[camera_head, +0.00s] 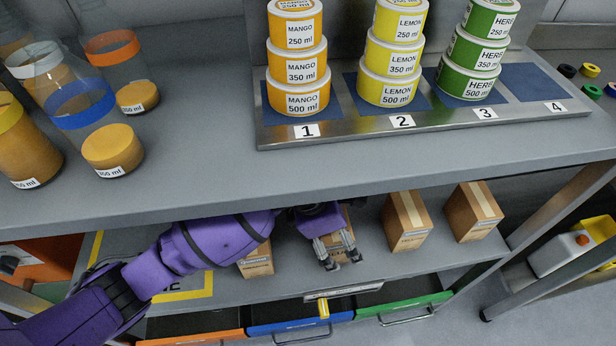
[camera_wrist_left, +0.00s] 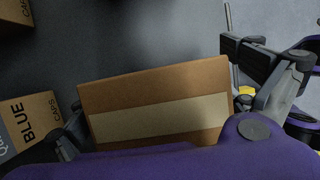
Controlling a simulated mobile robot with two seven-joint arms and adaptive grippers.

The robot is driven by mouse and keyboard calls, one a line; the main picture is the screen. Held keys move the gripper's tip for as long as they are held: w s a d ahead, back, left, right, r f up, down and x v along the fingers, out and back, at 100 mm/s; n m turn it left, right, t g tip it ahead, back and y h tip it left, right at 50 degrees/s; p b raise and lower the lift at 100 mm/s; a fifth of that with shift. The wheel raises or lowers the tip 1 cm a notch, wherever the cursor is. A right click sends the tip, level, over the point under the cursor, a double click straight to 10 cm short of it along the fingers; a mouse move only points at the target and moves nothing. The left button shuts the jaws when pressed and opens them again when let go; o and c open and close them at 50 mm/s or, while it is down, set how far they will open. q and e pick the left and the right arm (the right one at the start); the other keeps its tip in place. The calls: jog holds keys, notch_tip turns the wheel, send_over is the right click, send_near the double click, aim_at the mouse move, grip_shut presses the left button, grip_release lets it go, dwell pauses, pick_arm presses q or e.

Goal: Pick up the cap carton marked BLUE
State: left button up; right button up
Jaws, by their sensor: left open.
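My left gripper (camera_head: 341,260) reaches over the lower shelf from the left, with its fingers apart. In the left wrist view, a brown carton (camera_wrist_left: 158,116) with a pale tape strip lies between or just beyond the open fingers; its label is not visible. Contact cannot be told. A carton marked BLUE CAPS (camera_wrist_left: 32,120) stands to its left in that view, outside the fingers. In the head view, cartons stand left of the gripper (camera_head: 257,264) and right of it (camera_head: 406,222), (camera_head: 473,212); another is mostly hidden behind the gripper. Their markings are unreadable there. The right gripper is out of view.
The upper shelf (camera_head: 400,163) overhangs the cartons, carrying a numbered tray (camera_head: 445,119) of tubs and several jars at left. Drawers with orange, blue and green fronts (camera_head: 405,304) are below. A shelf leg (camera_head: 550,240) stands right. Some bare lower shelf shows between cartons.

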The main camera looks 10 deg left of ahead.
pick_arm(q)
jog(key=shift+w+r, duration=0.1)
jog(key=shift+r, duration=0.1)
jog(key=c, duration=1.2)
